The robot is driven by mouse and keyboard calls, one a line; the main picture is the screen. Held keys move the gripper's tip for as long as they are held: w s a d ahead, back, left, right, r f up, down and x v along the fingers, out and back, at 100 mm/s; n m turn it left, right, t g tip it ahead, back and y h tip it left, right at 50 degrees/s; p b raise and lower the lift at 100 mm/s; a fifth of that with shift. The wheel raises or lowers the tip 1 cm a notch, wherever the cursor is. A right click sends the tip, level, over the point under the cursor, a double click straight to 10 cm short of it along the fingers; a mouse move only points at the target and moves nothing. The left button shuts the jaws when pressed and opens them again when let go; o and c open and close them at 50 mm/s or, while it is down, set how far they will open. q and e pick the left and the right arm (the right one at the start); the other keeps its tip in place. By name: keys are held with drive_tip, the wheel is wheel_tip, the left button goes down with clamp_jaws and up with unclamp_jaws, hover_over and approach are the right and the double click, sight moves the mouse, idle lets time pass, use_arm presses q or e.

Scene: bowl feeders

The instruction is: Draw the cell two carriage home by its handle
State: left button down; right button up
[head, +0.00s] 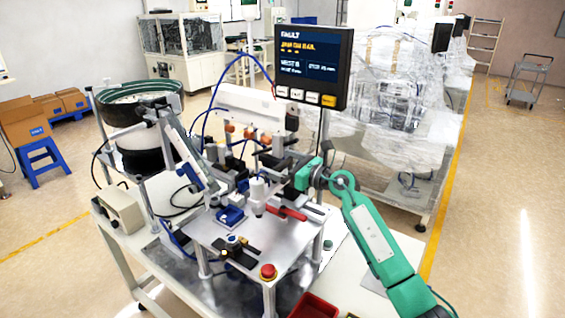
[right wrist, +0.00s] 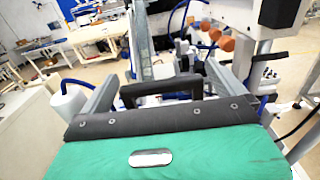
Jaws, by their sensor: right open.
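My right gripper (head: 287,181) reaches in from the right at the end of the green arm, over the middle of the machine. In the right wrist view its two grey fingers (right wrist: 160,72) stand wide apart. A black U-shaped handle (right wrist: 160,88) lies between the fingers, close to the palm, with a gap on either side; neither finger visibly presses on it. I take it for the carriage handle, but the carriage body is hidden behind the hand and I cannot tell which cell it belongs to. My left gripper is not in view.
A fault screen (head: 313,68) stands above the machine. A bowl feeder (head: 137,103) is at the left. A red emergency button (head: 268,272), red-handled tool (head: 290,213) and red bin (head: 314,306) are nearer the front. Orange-brown parts (right wrist: 226,43) sit beyond the right finger.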

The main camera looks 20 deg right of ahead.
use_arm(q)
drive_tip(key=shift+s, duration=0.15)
use_arm(e)
drive_tip(key=shift+c, duration=0.7)
drive_tip(key=c, duration=1.1)
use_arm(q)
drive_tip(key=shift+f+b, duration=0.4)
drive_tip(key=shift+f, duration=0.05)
use_arm(e)
drive_tip(key=v, duration=0.7)
drive_tip(key=shift+s+d+f, duration=0.1)
drive_tip(key=shift+f, duration=0.05)
